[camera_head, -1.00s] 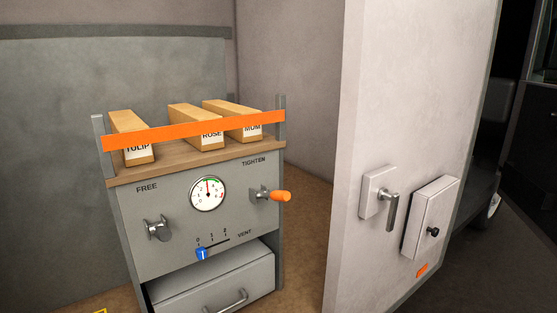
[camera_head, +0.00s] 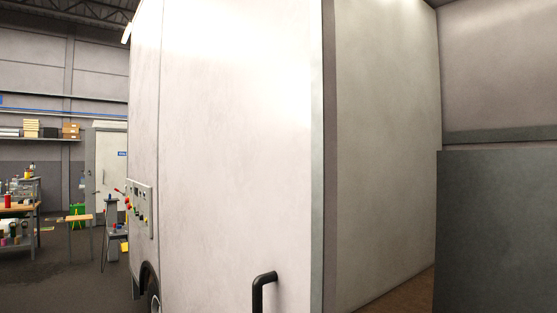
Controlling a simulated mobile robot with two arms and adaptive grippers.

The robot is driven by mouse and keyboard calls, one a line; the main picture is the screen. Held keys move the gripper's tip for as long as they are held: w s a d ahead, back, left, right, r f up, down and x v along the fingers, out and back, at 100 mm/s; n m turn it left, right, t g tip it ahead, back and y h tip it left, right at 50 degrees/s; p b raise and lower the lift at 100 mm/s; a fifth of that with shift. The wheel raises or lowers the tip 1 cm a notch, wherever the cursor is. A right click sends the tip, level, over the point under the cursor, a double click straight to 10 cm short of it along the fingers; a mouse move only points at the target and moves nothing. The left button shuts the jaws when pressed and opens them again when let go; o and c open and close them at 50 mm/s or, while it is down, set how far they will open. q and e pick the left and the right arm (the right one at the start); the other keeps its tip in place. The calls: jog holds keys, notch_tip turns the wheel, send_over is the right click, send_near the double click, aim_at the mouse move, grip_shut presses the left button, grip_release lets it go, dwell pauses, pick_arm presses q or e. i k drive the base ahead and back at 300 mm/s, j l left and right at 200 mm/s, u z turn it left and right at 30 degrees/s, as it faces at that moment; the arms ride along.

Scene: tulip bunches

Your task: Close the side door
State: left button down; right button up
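A large white outer panel (camera_head: 236,140) of the vehicle fills the middle of the head view. I cannot tell whether it is the side door or fixed body wall. A black bent handle (camera_head: 262,290) stands on it at the bottom, its lower part cut off by the picture edge. Right of the panel's grey edge (camera_head: 317,150) the vehicle's side is open, showing a pale inner wall (camera_head: 386,140). The door panel with the lever handle from the earlier frame is out of view. Neither of my grippers is in view.
A grey panel (camera_head: 495,230) stands at the right, with a strip of brown floor (camera_head: 405,292) beside it. A control box with levers (camera_head: 140,207) and a wheel (camera_head: 152,292) are on the vehicle's left. Beyond lie a workshop table (camera_head: 80,218) and dark open floor (camera_head: 60,275).

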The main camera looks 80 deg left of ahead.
aim_at(246, 138)
jog(key=u, duration=3.15)
jog(key=z, duration=0.6)
jog(key=i+j+z, duration=0.15)
jog(key=j+z, duration=0.2)
jog(key=j, duration=0.15)
jog(key=i+j+z, duration=0.1)
jog(key=j+z, duration=0.3)
jog(key=j, duration=0.15)
jog(key=j+z, duration=0.35)
jog(key=j, duration=0.2)
